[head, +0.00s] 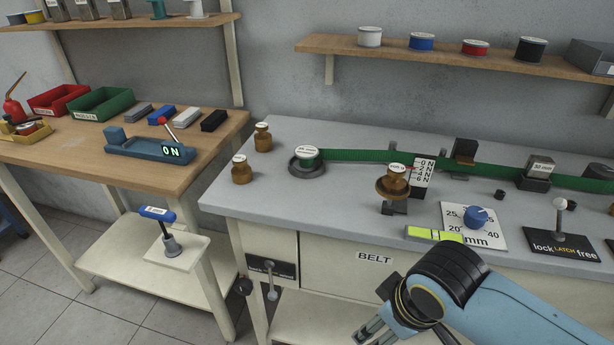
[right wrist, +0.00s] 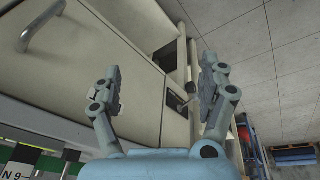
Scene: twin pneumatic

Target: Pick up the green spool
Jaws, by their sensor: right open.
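A round green-sided roll with a white labelled top (head: 307,153) sits on a dark round base on the grey bench; a green belt runs right from it. A teal-green spool-like item (head: 157,9) stands on the upper left shelf, cut off by the top edge. I cannot tell for sure which is the green spool. My right gripper (head: 374,331) is low in front of the bench, well apart from both. In the right wrist view it (right wrist: 161,80) is open and empty, facing the bench's cabinet front. My left gripper is in neither view.
Brass-coloured weights (head: 242,169) stand left of the roll, and a gauge (head: 423,177) and dial plate (head: 474,224) to its right. A level (head: 434,234) lies at the bench's front edge. A wooden table (head: 60,157) with bins is at left. Several spools line the right shelf (head: 450,58).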

